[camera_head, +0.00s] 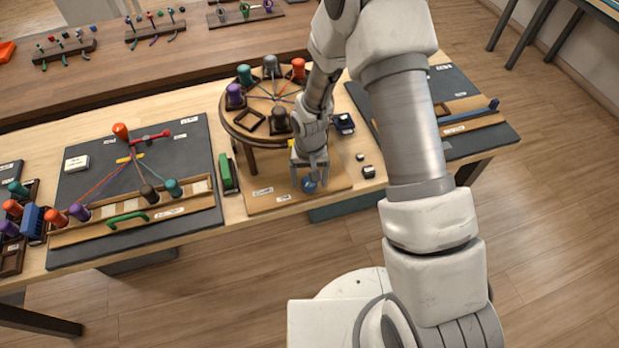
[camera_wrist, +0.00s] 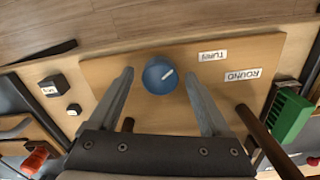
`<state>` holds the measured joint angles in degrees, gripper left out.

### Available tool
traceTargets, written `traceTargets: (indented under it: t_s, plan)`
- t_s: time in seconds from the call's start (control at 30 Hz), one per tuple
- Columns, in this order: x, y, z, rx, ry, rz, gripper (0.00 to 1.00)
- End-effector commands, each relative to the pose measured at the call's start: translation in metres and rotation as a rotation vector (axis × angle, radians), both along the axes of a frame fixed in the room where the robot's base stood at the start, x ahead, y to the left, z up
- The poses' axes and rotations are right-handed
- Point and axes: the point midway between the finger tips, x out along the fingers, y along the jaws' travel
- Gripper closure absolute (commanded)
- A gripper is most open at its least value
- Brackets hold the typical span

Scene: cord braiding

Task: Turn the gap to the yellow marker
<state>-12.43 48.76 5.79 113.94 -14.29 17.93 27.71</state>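A round brown disk (camera_head: 232,125) stands on legs and carries several coloured bobbins, with cords running to its middle. An empty square holder (camera_head: 251,121), which looks like the gap, is at its near left. A small yellow patch (camera_head: 291,143), probably the yellow marker, shows at the disk's near right edge, partly hidden by my arm. The blue knob (camera_head: 309,186) sits on the wooden board in front.
Labels reading TURN (camera_wrist: 212,56) and ROUND (camera_wrist: 242,75) lie beside the knob. A green block (camera_head: 228,173) stands left of the board. Small dark blocks (camera_head: 368,171) stand to its right. A dark braiding board (camera_head: 190,135) lies at left.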

Motion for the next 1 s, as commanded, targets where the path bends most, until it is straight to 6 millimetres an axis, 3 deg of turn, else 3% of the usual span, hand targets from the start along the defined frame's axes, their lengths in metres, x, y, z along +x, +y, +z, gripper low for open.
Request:
traceTargets:
  t_s: [0.07,0.43,1.0]
  plan:
    - [-0.0001,0.0000,0.0001,0.000,0.000,0.000,0.34]
    - [-0.0002,0.0000,0.0004,0.000,0.001,0.000,1.00]
    - [-0.0005,0.0001,0.0003,0.000,0.001,0.264,1.00]
